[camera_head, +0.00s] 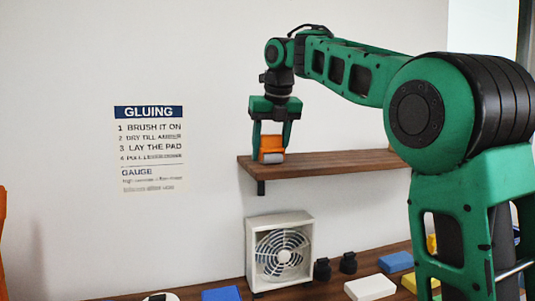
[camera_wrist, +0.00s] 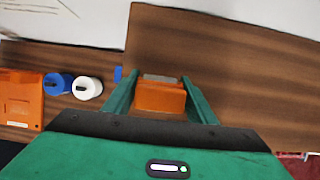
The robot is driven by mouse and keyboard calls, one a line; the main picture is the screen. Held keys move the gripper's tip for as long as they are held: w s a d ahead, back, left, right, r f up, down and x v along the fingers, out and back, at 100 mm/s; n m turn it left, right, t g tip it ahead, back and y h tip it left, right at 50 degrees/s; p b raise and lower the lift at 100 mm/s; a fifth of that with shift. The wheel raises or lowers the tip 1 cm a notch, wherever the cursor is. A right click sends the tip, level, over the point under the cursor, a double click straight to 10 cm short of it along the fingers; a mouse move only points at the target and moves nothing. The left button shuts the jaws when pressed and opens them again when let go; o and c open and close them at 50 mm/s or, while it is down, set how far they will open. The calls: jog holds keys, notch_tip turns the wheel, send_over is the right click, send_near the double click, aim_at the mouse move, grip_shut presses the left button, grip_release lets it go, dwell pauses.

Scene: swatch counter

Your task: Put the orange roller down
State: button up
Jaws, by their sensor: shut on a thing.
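The orange roller (camera_head: 271,143) has an orange body and a grey cylinder at its lower end. My gripper (camera_head: 270,147) points down and is shut on it, one finger on each side. The roller is at the left part of the wooden wall shelf (camera_head: 340,162). I cannot tell whether its underside touches the shelf. In the wrist view the roller (camera_wrist: 160,97) sits between the two green fingers of my gripper (camera_wrist: 158,80), with the bare shelf (camera_wrist: 225,75) behind and to the right.
Below the shelf, a white fan (camera_head: 280,250) stands on the counter, with two black objects (camera_head: 348,263), a white block (camera_head: 370,287) and blue blocks (camera_head: 396,262). The wrist view shows an orange object (camera_wrist: 20,100), a blue jar (camera_wrist: 58,84) and a white jar (camera_wrist: 87,88).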

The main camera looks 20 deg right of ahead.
jog(key=shift+f, duration=0.4)
jog(key=shift+s+f, duration=0.1)
jog(key=shift+f, duration=0.25)
jog(key=o, duration=1.2)
jog(key=shift+f, duration=0.1)
jog(key=shift+d, duration=0.1)
jog(key=shift+r, duration=0.25)
jog(key=shift+d+r, duration=0.1)
jog(key=shift+r, duration=0.35)
jog(key=v, duration=1.2)
jog(key=shift+a+r, duration=0.1)
jog(key=shift+a, duration=0.25)
